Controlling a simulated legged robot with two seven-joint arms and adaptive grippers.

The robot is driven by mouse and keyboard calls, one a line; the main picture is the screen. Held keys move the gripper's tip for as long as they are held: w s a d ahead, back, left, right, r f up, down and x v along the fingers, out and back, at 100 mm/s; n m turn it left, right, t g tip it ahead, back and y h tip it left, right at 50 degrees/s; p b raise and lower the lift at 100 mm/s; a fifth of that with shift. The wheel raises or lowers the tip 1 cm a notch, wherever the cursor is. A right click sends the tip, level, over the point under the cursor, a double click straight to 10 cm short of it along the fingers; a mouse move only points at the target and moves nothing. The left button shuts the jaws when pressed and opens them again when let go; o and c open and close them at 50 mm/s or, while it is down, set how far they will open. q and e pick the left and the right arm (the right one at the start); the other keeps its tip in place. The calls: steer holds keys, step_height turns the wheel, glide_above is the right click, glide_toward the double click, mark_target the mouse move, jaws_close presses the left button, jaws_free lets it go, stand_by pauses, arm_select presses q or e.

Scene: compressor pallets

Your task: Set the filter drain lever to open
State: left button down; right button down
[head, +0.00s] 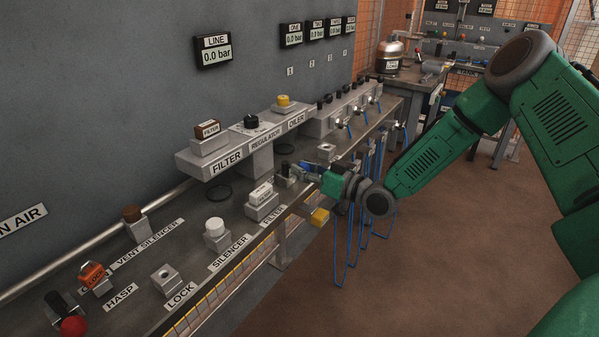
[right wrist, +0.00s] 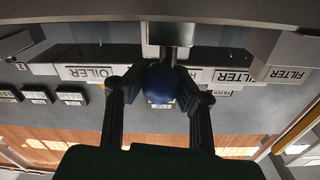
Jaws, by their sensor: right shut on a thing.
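The label FILTER (head: 227,163) is on the front of a grey shelf unit on the wall side of the bench. My right gripper (head: 303,170) is at the bench edge, to the right of this label and below the OILER label. In the right wrist view, my right gripper (right wrist: 160,100) has its two fingers closed on a dark blue rounded knob (right wrist: 160,82) below a grey block (right wrist: 168,35). The fingers hide part of the knob. I cannot tell whether it is the filter drain lever, or its setting. My left gripper is not in view.
A white-topped block (head: 261,196) stands just left of my right gripper. A yellow block (head: 320,216) hangs at the bench edge below it. Blue hoses (head: 347,245) hang to the right. A red ball knob (head: 73,326) is at the near left. The brown floor at right is clear.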

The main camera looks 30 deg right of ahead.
steer(key=n+y, duration=0.1)
steer(key=d+n+g+y, duration=0.1)
steer(key=g+y+b, duration=0.1)
steer(key=shift+w+d+f+n, duration=0.15)
steer(key=shift+w+f+n, duration=0.1)
steer(key=shift+w+n, duration=0.15)
steer(key=n+g+y, duration=0.1)
steer(key=g+y+b, duration=0.1)
steer(key=w+n+g+y, duration=0.1)
steer(key=shift+d+n+y, duration=0.3)
steer(key=n+g+y+b, duration=0.1)
steer(key=w+n+g+y+b, duration=0.1)
steer(key=g+b, duration=0.1)
steer(key=shift+d+n+g, duration=0.2)
steer(key=shift+n+g, duration=0.1)
steer(key=shift+n, duration=0.1)
steer(key=shift+w+d+n+g+y+b, duration=0.1)
steer(key=shift+n+g+y+b, duration=0.3)
steer(key=shift+g+y+b, duration=0.15)
steer(key=shift+w+r+n+g+y+b, duration=0.15)
steer(key=shift+r+n+g+y+b, duration=0.1)
steer(key=shift+n+g+b, duration=0.1)
steer(key=c, duration=1.4)
jaws_free()
steer(key=shift+o, duration=0.9)
steer(key=shift+d+f, duration=0.1)
steer(key=shift+d, duration=0.2)
